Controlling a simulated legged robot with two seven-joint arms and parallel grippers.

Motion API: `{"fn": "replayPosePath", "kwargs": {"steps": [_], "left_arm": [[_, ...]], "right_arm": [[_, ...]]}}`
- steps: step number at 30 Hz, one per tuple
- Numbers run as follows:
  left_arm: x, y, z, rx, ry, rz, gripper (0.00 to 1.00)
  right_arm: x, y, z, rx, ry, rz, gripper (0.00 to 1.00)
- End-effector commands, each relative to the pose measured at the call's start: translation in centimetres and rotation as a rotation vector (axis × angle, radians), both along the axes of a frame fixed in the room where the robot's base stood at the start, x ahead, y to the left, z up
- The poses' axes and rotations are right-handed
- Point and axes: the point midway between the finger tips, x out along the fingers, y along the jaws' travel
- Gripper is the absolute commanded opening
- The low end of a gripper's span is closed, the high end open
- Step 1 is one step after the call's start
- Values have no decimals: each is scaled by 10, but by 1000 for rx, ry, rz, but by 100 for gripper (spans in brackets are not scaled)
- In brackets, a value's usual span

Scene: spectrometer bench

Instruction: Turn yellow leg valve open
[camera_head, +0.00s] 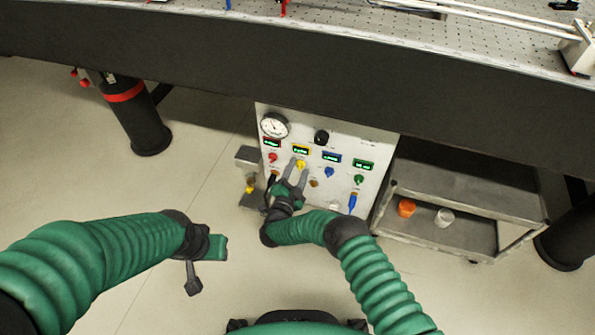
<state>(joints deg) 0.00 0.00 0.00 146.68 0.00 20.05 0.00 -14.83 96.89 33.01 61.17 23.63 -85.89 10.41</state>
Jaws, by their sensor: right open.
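A white control panel (335,140) stands under the bench. It carries a row of red, yellow, blue and green valve knobs, each below a small green-lit display. The yellow valve knob (301,164) is second from the left, under a yellow-framed display (301,150). My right gripper (296,170) is open in front of the panel, with its fingertips close to the yellow knob, around or just below it. I cannot tell whether they touch it. My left gripper (193,279) hangs over the floor at left, away from the panel; its jaws are unclear.
A pressure gauge (274,125) and black knob (321,137) sit at the panel's top. The red knob (272,157) and blue knob (329,172) flank the yellow one. A grey cart (440,190) stands right of the panel. The dark bench edge (220,60) overhangs above.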

Motion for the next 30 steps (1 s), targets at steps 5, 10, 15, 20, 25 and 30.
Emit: {"fn": "replayPosePath", "kwargs": {"steps": [5,10,15,20,25,30], "left_arm": [[0,0,8,0,0,0,36],[0,0,32,0,0,0,36],[0,0,54,0,0,0,36],[0,0,67,0,0,0,36],[0,0,72,0,0,0,36],[0,0,71,0,0,0,36]], "right_arm": [[-9,3,3,0,1,1,49],[-47,16,7,-1,2,4,49],[-96,32,5,-2,5,4,49],[-135,45,3,-2,5,3,49],[-157,52,0,-1,2,1,49],[-161,52,-1,-1,2,0,49]]}}
